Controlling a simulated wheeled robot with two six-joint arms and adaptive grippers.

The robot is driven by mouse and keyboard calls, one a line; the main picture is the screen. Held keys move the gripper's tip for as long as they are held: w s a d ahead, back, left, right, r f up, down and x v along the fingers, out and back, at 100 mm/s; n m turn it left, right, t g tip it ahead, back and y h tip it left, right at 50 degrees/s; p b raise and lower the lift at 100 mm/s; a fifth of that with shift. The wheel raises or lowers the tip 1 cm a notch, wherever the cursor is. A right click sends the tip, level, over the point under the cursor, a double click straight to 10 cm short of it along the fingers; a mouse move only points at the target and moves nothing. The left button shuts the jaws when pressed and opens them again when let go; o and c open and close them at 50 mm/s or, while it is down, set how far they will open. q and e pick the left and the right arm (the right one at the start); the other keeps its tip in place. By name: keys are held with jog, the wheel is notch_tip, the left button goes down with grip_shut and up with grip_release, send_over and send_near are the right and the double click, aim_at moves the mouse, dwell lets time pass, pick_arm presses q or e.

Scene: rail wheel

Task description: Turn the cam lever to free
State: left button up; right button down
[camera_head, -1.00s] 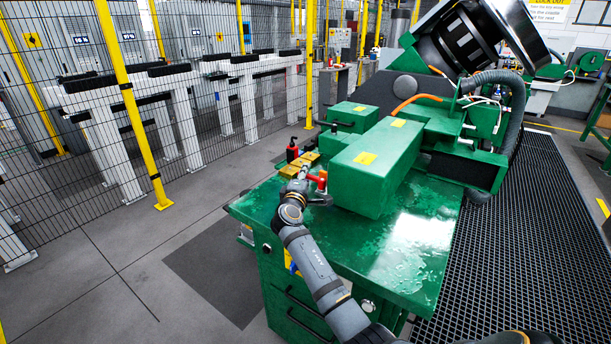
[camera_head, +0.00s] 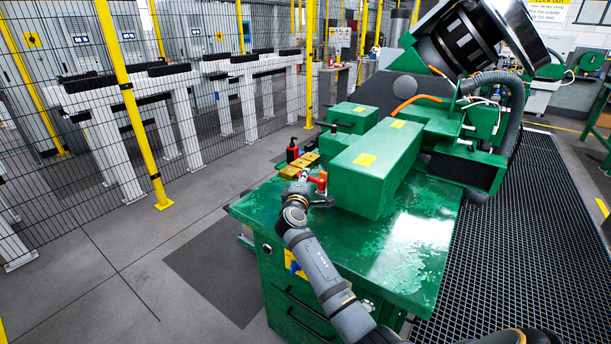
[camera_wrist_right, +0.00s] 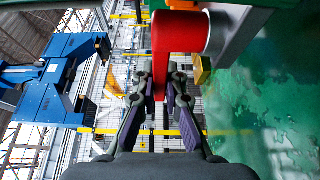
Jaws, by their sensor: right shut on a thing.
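The red cam lever (camera_head: 322,181) stands at the left side of the long green block on the green bench. In the right wrist view its red hub (camera_wrist_right: 178,32) is at the top, and the red handle (camera_wrist_right: 161,82) reaches down between my fingers. My right gripper (camera_wrist_right: 163,120) is shut on this handle, with a dark finger on each side. In the head view my right gripper (camera_head: 308,178) is small and meets the lever from the left. My left gripper is not in view.
The long green block (camera_head: 372,168) stands right beside the lever. A black-and-red bottle (camera_head: 292,151) and a yellowish tray (camera_head: 300,166) are just behind the gripper. The green bench top (camera_head: 410,255) is bare at the front right. A mesh fence (camera_head: 60,160) stands left.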

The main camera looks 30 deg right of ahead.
jog(key=n+t+y+p, duration=0.1)
jog(key=a+n+t+y+p, duration=0.1)
jog(key=y+p, duration=0.1)
jog(key=s+n+t+y+p, duration=0.1)
jog(key=n+y, duration=0.1)
jog(key=shift+s+a, duration=0.1)
jog(key=shift+a, duration=0.25)
jog(key=c, duration=1.4)
grip_release()
jog(key=v, duration=1.2)
jog(key=shift+d+f, duration=0.1)
jog(key=shift+f, duration=0.05)
